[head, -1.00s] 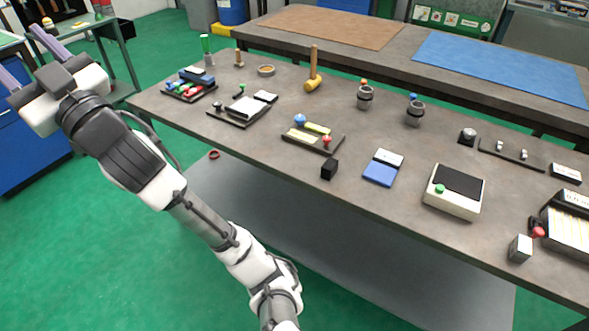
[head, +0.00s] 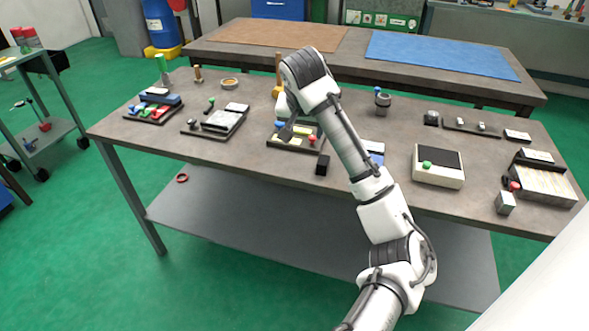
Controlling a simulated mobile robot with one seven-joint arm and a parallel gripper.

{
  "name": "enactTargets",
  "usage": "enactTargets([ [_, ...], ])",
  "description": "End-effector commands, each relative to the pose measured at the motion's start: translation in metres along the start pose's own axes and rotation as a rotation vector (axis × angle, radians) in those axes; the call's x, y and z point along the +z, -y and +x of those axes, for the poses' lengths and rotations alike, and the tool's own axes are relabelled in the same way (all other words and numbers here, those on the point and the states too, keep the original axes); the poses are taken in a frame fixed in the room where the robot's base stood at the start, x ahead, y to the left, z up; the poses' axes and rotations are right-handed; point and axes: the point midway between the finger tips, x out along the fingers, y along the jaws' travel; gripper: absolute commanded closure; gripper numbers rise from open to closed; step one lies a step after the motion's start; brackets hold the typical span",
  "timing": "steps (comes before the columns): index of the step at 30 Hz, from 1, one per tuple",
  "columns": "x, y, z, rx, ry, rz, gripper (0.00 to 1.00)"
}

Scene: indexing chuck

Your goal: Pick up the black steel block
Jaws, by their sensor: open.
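The black steel block (head: 322,165) is a small dark cube near the front edge of the workbench, just in front of a dark tray. My gripper (head: 287,131) hangs at the end of my bent arm, above and left of the block in the picture, over the dark tray. It is seen nearly edge-on and partly hidden by my wrist, so its fingers are hard to make out. It is open and apart from the block, with nothing seen in it.
The dark tray (head: 273,141) holds a red knob (head: 312,139). A blue and white box (head: 376,150) is partly behind my forearm. A cream box with a green button (head: 438,167) stands right. Bench space between block and left trays is clear.

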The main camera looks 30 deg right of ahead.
Motion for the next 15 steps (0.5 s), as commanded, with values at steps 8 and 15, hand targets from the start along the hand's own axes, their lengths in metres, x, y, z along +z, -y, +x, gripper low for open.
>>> enactTargets([
  [8,0.009,-0.058,0.012,0.094,0.088,0.096,0.47],
  [15,0.013,-0.062,0.057,0.095,0.088,0.094,0.47],
])
